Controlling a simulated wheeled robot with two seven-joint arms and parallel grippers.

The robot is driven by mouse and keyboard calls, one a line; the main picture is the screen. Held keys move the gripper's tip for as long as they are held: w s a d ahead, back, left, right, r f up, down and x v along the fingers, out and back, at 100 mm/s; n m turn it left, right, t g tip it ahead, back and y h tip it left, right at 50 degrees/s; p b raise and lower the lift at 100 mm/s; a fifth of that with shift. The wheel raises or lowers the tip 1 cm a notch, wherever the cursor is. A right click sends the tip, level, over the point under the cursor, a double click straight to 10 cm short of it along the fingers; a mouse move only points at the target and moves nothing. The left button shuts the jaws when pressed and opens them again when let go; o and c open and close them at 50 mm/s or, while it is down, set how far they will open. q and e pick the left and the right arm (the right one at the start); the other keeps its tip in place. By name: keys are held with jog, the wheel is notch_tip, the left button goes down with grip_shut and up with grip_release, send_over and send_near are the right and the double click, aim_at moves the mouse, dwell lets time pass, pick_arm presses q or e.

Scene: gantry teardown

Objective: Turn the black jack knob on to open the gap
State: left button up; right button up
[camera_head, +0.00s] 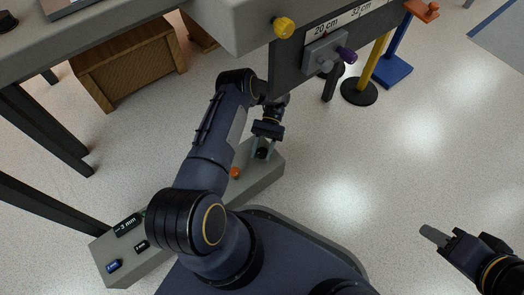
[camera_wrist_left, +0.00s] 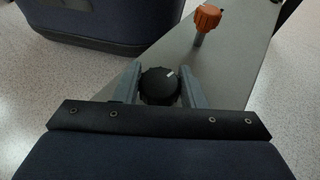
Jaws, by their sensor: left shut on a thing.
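The black jack knob (camera_wrist_left: 159,86) is a round, ribbed knob with a white mark on its top, at the upper right of its face in the left wrist view. My left gripper (camera_wrist_left: 158,88) has its two grey fingers on either side of the knob and is shut on it. In the head view my left gripper (camera_head: 263,148) reaches down to the grey bench (camera_head: 262,183), and the knob is a small dark spot between the fingers. My right gripper (camera_head: 436,236) is at the lower right, away from the bench; its finger opening is unclear.
An orange knob (camera_wrist_left: 207,18) stands on the same grey bench beside the black knob. A label reading 3 mm (camera_head: 127,225) lies on the bench's near left end. A gantry beam with a yellow knob (camera_head: 284,27) and a purple knob (camera_head: 347,55) is above. A wooden crate (camera_head: 130,66) stands behind.

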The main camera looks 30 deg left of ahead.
pick_arm(q)
jog(key=o, duration=1)
